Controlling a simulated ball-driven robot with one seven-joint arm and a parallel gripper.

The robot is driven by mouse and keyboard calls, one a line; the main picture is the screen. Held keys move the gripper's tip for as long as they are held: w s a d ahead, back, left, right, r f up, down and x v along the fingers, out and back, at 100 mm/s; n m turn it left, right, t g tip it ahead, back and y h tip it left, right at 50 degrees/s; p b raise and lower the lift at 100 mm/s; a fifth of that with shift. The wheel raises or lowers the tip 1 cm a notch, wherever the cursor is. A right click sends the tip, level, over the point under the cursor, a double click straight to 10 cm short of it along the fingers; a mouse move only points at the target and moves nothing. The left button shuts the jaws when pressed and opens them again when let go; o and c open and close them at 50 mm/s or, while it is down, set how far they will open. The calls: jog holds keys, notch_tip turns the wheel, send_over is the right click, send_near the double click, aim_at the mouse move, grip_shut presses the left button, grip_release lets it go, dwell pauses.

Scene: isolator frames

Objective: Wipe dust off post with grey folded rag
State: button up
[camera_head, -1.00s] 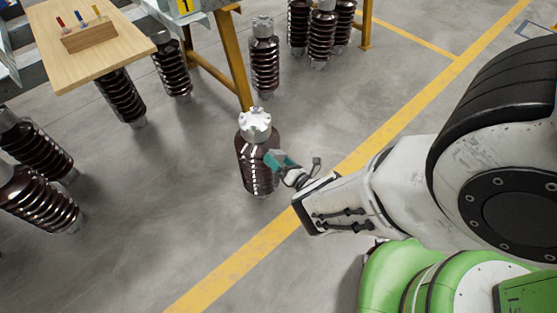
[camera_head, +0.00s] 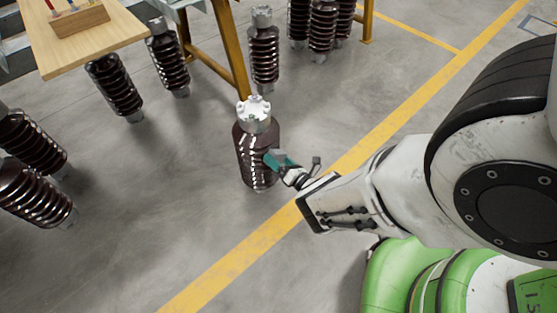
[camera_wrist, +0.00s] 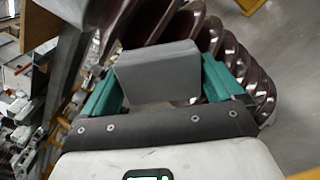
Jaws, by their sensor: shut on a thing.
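The post (camera_head: 251,150) is a dark brown ribbed insulator with a grey metal cap, standing upright on the floor at the centre of the head view. Pale streaks show on its ribs; I cannot tell dust from shine. My gripper (camera_head: 284,161), with teal fingers, is at the post's right side. In the wrist view, the gripper is shut on the grey folded rag (camera_wrist: 158,72), a flat block between the two fingers. Brown ribs (camera_wrist: 215,35) lie right behind the rag; whether it touches them I cannot tell. The rag hides part of the ribs.
Several similar insulators stand around, one (camera_head: 263,52) behind the post and one (camera_head: 32,192) at the left. A wooden table (camera_head: 95,38) bears a wooden block (camera_head: 80,20) at upper left. A yellow frame leg (camera_head: 232,58) stands behind the post. Floor to the lower left is clear.

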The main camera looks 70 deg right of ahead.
aim_at(272, 146)
jog(key=shift+f, duration=0.8)
dwell(0.8)
notch_tip(272, 146, up, 7)
jog(key=p, duration=0.6)
jog(key=shift+w+p, duration=0.15)
jog(key=shift+p, duration=0.15)
jog(key=p+v, duration=0.1)
jog(key=v, duration=0.5)
jog(key=shift+p, duration=0.35)
jog(key=shift+f, duration=0.1)
jog(key=shift+p+v, duration=0.35)
jog(key=shift+v, duration=1.2)
